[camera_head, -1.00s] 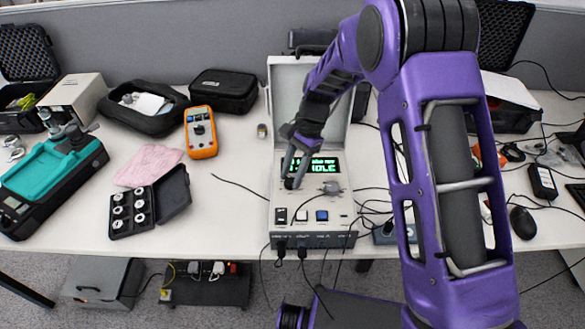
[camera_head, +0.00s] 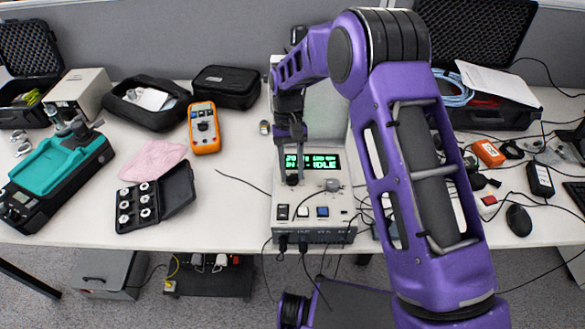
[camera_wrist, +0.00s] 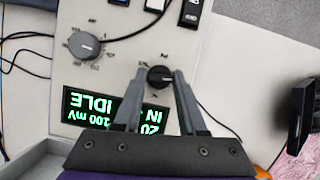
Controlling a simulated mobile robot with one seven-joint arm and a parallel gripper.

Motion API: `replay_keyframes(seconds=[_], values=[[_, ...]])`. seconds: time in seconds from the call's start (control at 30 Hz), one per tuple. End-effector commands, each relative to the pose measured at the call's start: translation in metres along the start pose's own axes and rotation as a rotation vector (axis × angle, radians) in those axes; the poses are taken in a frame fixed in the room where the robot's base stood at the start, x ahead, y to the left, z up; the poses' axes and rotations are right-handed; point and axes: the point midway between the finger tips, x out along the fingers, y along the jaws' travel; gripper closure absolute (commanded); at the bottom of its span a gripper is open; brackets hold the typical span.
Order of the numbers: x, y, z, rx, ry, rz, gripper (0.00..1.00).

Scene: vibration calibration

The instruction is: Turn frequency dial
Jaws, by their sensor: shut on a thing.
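The light grey calibrator box (camera_head: 283,232) stands open on the table, with its lid raised behind it. Its panel has a small black dial (camera_head: 292,180), a larger grey dial (camera_head: 332,185) and a green-lit display (camera_head: 322,163) reading IDLE. In the wrist view the panel is upside down, with the black dial (camera_wrist: 160,77) between my fingertips and the grey dial (camera_wrist: 83,45) to the left. My gripper (camera_wrist: 161,72) is shut on the black dial from both sides. The fingers partly cover the display (camera_wrist: 90,105). I cannot read which dial is for frequency.
Switches (camera_head: 283,212) line the panel's front, and cables hang from the box. An orange multimeter (camera_head: 204,128), a black case of weights (camera_head: 150,205) and a pink cloth (camera_head: 152,160) lie to the left. A mouse (camera_head: 519,220) and cables are on the right.

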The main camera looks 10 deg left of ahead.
Motion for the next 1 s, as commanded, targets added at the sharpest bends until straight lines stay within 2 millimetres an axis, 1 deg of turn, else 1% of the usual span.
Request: replay_keyframes(seconds=[0.2,0.5,0.7,1.0], values=[[-0.0003,-0.0015,-0.0001,-0.163,0.001,0.068,1.00],[0.0000,-0.0023,0.0002,-0.314,0.001,0.130,1.00],[0.0001,-0.0023,0.0002,-0.360,0.001,0.149,1.00],[0.0003,-0.0023,0.0003,-0.373,0.001,0.155,1.00]])
